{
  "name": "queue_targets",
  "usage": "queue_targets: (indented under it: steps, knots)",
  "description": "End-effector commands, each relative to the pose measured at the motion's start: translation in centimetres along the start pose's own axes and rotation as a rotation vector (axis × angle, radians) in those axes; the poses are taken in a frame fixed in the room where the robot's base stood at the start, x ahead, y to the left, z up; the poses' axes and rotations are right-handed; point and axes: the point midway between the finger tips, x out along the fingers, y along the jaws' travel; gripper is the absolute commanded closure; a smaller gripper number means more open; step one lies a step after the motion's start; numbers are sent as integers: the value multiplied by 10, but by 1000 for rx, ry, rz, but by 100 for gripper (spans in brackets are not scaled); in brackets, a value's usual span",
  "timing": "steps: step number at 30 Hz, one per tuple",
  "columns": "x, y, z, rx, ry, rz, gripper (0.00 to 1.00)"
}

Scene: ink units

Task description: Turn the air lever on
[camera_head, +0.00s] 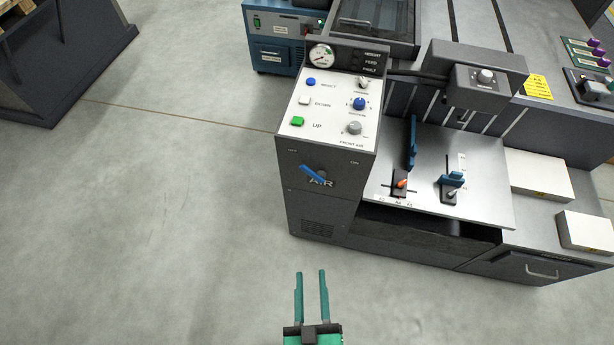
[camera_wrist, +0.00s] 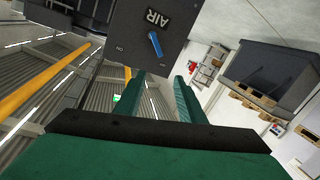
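The air lever (camera_head: 313,174) is a blue handle on the dark front of the machine's control cabinet, above the word AIR. OFF is marked at its upper left and ON at its upper right. The handle slants, with its long end toward the upper left, the OFF side. The lever also shows in the wrist view (camera_wrist: 155,45), beyond the fingertips. My gripper (camera_head: 311,272) has two green fingers, apart with nothing between them. It is open, below and in front of the cabinet in the head view, and not touching the lever. It also shows in the wrist view (camera_wrist: 160,78).
The control panel (camera_head: 327,108) above the lever has blue, white and green buttons, knobs and a gauge. A metal feed table (camera_head: 480,195) with blue and orange fittings adjoins at right. A blue unit (camera_head: 275,52) stands behind. The floor left of the cabinet is clear.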

Motion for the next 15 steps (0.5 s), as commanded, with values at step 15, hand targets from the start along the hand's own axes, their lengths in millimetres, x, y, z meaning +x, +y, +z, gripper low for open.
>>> queue_targets:
  steps: [15]
  knots:
    - [167,-4,38,-429,261,105,64]
